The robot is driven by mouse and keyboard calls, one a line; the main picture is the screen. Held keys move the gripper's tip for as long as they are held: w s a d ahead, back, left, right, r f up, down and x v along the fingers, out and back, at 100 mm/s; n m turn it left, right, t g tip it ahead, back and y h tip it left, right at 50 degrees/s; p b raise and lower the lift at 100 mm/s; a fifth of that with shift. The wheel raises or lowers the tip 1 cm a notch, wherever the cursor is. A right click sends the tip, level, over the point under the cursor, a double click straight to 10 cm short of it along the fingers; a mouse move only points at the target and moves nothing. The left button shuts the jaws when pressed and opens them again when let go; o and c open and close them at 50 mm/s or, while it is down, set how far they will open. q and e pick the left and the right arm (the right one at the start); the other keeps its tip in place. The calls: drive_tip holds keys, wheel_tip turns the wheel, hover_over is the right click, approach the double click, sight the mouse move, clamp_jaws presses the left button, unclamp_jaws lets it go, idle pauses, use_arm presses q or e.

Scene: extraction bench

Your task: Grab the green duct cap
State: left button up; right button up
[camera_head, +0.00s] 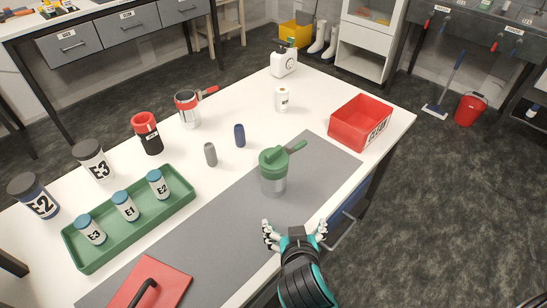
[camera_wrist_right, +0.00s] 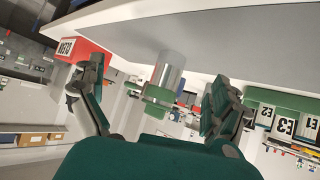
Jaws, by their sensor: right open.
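The green duct cap (camera_head: 272,160) sits on top of a grey, partly see-through cylinder (camera_head: 273,186) on the dark grey mat. Its green handle sticks out to the upper right. My right gripper (camera_head: 295,231) is open and empty near the table's front edge, just in front of the cylinder and apart from it. In the right wrist view, which is upside down, the green cap (camera_wrist_right: 158,95) and the cylinder (camera_wrist_right: 170,70) show between and beyond the spread fingers (camera_wrist_right: 158,80). My left gripper is not in view.
A green tray (camera_head: 82,258) with several labelled jars stands at the left. A red bin (camera_head: 358,128) is at the right end of the table. A grey (camera_head: 210,154) and a blue cylinder (camera_head: 239,135) stand behind the mat. A red lid with a black handle (camera_head: 165,290) lies in front.

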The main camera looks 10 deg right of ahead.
drive_tip(key=w+a+r+m+t, duration=0.1)
drive_tip(key=w+a+r+t, duration=0.35)
drive_tip(key=r, duration=0.45)
drive_tip(key=p, duration=0.2)
approach(274, 160)
drive_tip(key=shift+g+h, duration=0.3)
drive_tip(key=shift+g, duration=0.15)
drive_tip(key=w, duration=0.5)
drive_tip(key=shift+w+f, duration=0.25)
drive_tip(key=shift+w, duration=0.05)
drive_tip(key=x, duration=0.1)
drive_tip(key=p+x, duration=0.1)
drive_tip(key=x, duration=0.3)
drive_tip(key=shift+d+f, duration=0.3)
drive_tip(key=shift+d, duration=0.05)
drive_tip(key=shift+w+f, duration=0.2)
drive_tip(key=shift+w, duration=0.05)
drive_tip(key=shift+c, duration=0.4)
drive_tip(key=shift+r, duration=0.1)
drive_tip(key=c, duration=1)
